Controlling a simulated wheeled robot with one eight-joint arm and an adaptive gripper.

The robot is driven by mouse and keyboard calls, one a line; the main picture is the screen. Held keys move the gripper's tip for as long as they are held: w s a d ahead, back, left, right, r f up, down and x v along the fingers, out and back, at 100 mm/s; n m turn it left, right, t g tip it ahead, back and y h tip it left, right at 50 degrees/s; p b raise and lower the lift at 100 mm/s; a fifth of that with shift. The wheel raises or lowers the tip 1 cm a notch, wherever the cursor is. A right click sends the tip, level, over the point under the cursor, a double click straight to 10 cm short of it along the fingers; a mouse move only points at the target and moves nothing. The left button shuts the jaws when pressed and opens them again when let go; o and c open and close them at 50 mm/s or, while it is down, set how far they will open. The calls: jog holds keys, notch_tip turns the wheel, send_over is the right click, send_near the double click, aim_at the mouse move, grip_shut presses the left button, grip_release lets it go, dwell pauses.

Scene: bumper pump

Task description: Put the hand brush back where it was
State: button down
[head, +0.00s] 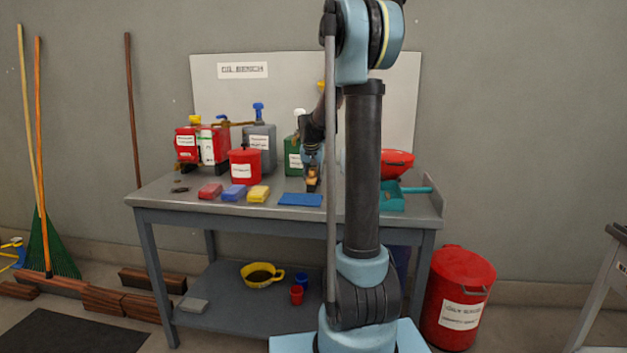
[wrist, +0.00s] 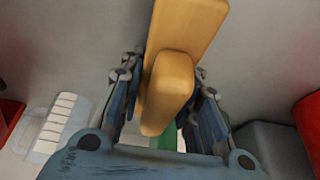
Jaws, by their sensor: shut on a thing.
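My gripper (head: 312,172) is over the back middle of the grey workbench (head: 160,203), in front of a green jug (head: 292,158). In the wrist view, my gripper (wrist: 167,95) is shut on a tan wooden piece (wrist: 190,35), which I take to be the hand brush; its long part runs up out of that picture. No bristles can be made out. In the head view only a small orange-tan bit (head: 313,182) shows at the fingertips. A teal dustpan (head: 392,202) lies on the bench to the right, partly behind my arm.
Red, blue and yellow blocks (head: 234,193) and a blue cloth (head: 300,200) lie along the front edge. A red bin (head: 460,290) stands at the right.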

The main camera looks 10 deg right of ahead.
jog(key=c, duration=1.2)
grip_release()
jog(key=v, duration=1.2)
jog(key=shift+s, duration=0.25)
jog(key=s+d+f+n+g, duration=0.1)
jog(key=s+f, duration=0.3)
jog(key=s, duration=0.7)
jog(key=s+f+n, duration=0.1)
jog(key=s+f, duration=0.2)
jog(key=s, duration=0.9)
jog(key=s+f+n+g+y, duration=0.1)
jog(key=s+f, duration=1.2)
jog(key=s, duration=0.4)
jog(key=shift+f+n, duration=0.35)
jog(key=shift+n, duration=0.05)
jog(key=shift+a, duration=0.1)
